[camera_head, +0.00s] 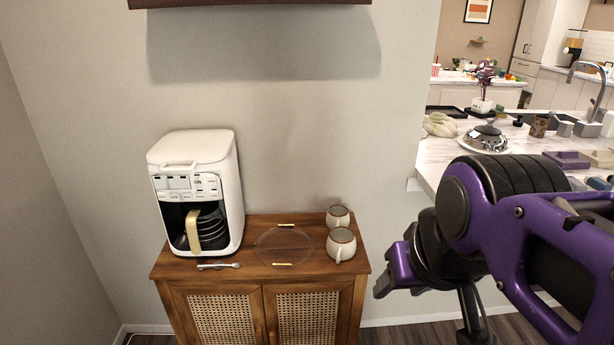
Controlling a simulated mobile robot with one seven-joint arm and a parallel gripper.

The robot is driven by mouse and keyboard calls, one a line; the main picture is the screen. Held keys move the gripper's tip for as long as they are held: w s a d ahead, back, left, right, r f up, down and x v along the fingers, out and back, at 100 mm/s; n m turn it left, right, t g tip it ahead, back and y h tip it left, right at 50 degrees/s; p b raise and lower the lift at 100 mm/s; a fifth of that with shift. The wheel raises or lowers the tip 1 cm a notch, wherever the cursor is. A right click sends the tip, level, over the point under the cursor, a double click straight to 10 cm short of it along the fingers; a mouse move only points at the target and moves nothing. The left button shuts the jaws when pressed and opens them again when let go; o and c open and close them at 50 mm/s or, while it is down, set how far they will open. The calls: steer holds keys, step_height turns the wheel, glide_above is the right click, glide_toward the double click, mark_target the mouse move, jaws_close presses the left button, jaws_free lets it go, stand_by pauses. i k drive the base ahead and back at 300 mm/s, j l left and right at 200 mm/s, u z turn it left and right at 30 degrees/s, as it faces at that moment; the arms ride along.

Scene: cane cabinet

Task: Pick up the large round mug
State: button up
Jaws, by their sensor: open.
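Two round, light grey-beige mugs with brown rims stand upright on the right part of the wooden cane cabinet top. The front mug (341,245) looks larger and stands near the right edge. The back mug (338,216) looks a little smaller and stands close behind it. My gripper (383,290) is purple and black, right of the cabinet and lower in the picture than the mugs. It is open, apart from both mugs, and its fingers are only partly visible.
A white coffee maker (197,192) stands on the left of the cabinet (290,280). A clear round tray (283,246) with gold handles lies mid-top, left of the mugs. A metal utensil (218,266) lies at the front edge. A marble counter (440,155) with dishes stands at right.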

mark_target(340, 244)
steer(key=i+l, duration=0.5)
steer(key=l+u, duration=0.1)
steer(key=u, duration=0.25)
steer(key=i+l+u, duration=0.1)
steer(key=u, duration=0.25)
steer(key=l+u, duration=0.15)
steer(key=u, duration=0.2)
steer(key=k+j+u, duration=0.2)
steer(key=u, duration=0.15)
steer(key=k+j+u, duration=0.25)
steer(key=u, duration=0.15)
steer(key=i+l+z, duration=0.15)
steer(key=i+l, duration=0.25)
steer(key=l, duration=0.15)
